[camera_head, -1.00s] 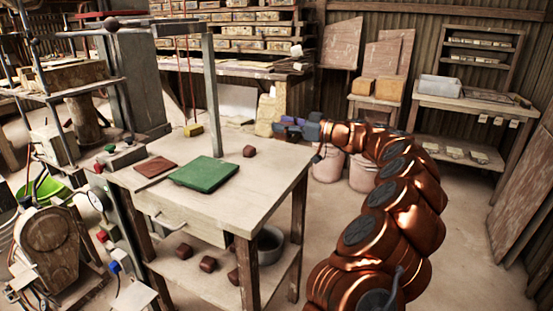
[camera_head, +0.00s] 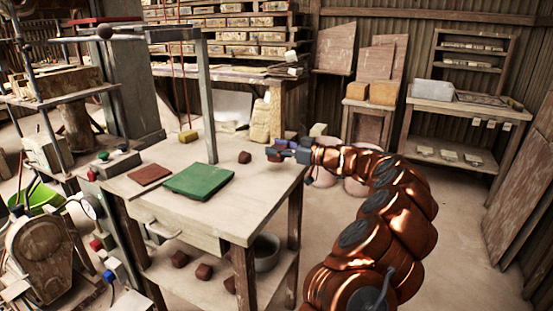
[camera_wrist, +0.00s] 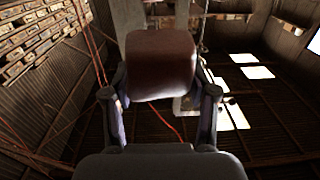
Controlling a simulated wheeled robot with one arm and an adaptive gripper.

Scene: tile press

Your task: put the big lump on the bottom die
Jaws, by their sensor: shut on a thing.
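My gripper (camera_head: 279,151) is at the right edge of the worktable, pointing left. It is shut on a reddish-brown lump, which fills the space between the fingers in the wrist view (camera_wrist: 160,72). In the head view the held lump (camera_head: 274,157) is small and partly covered by the fingers. A similar lump (camera_head: 245,157) lies on the table just left of my gripper. The frames do not clearly show which of the two is bigger. The press with its posts and plates (camera_head: 62,88) stands at the left, but I cannot pick out the bottom die for certain.
An upright post (camera_head: 209,100) rises behind the slabs. Several lumps (camera_head: 204,271) and a bucket (camera_head: 266,252) are on its lower shelf.

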